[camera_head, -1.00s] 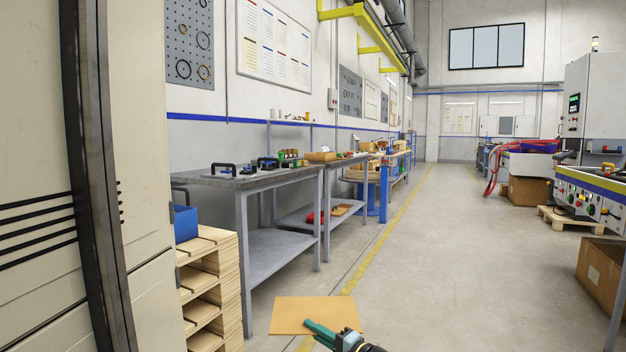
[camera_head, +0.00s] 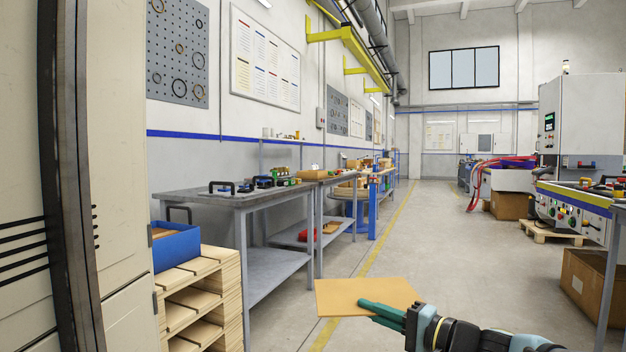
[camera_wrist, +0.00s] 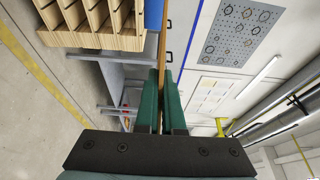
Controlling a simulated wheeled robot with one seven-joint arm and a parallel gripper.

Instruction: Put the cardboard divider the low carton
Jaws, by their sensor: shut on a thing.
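The cardboard divider (camera_head: 345,296) is a flat tan sheet, held out in the air at the lower middle of the head view. My gripper (camera_head: 372,306) is shut on its near right edge, with green fingers over the sheet. In the wrist view the divider (camera_wrist: 163,38) shows edge-on as a thin tan strip between the fingers of my gripper (camera_wrist: 161,78). An open brown cardboard carton (camera_head: 592,290) stands on the floor at the far right, apart from the divider. I cannot tell whether it is the low carton. Another brown carton (camera_head: 508,206) stands farther back.
A blue open box (camera_head: 177,247) with something brown inside sits on stacked wooden pallets (camera_head: 215,270) at the left. Grey workbenches (camera_head: 225,198) with parts line the left wall. A machine (camera_head: 590,130) stands at the right. The middle floor is clear.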

